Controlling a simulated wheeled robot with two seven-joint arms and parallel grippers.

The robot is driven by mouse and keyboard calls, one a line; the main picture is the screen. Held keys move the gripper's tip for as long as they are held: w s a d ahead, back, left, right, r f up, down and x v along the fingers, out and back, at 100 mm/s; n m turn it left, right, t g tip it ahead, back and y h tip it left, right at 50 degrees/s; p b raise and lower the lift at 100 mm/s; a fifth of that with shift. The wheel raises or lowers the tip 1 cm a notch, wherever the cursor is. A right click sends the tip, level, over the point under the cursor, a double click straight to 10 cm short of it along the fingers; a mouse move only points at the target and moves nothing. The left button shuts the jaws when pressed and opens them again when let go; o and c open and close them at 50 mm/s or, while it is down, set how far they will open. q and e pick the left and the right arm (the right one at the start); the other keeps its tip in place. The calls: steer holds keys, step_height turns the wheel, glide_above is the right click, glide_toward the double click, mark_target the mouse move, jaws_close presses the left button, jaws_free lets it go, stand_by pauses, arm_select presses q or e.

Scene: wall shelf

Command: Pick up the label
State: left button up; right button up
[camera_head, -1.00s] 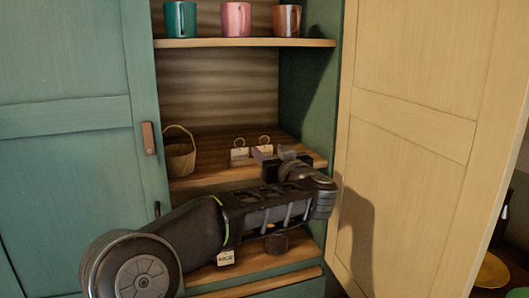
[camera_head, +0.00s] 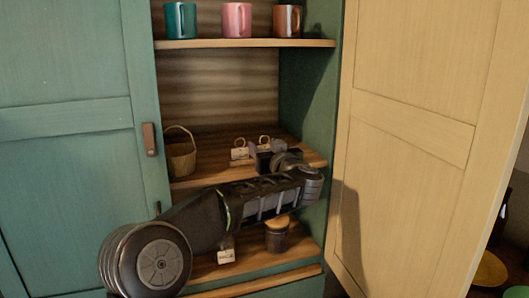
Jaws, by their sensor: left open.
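Two small pale labels with rings stand on the middle shelf. The left label (camera_head: 239,153) shows clearly; the right label (camera_head: 264,147) is partly hidden behind my gripper. My left gripper (camera_head: 258,155) is open, with its fingers at the labels, in front of the right one. I cannot tell whether it touches either. Another small label (camera_head: 226,257) with dark marks is on the lower shelf, below my left arm. My right gripper is not in view.
A wicker basket (camera_head: 181,158) stands at the left of the middle shelf (camera_head: 205,175). A dark jar with a wooden lid (camera_head: 277,236) is on the lower shelf. A teal mug (camera_head: 181,20), pink mug (camera_head: 236,20) and brown mug (camera_head: 287,21) stand above. The open cream door (camera_head: 410,140) bounds the right.

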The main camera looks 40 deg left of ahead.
arm_select(q)
steer(key=c, duration=1.1)
step_height(320, 180, up, 10)
steer(key=shift+r+p, duration=0.1)
steer(key=shift+p, duration=0.65)
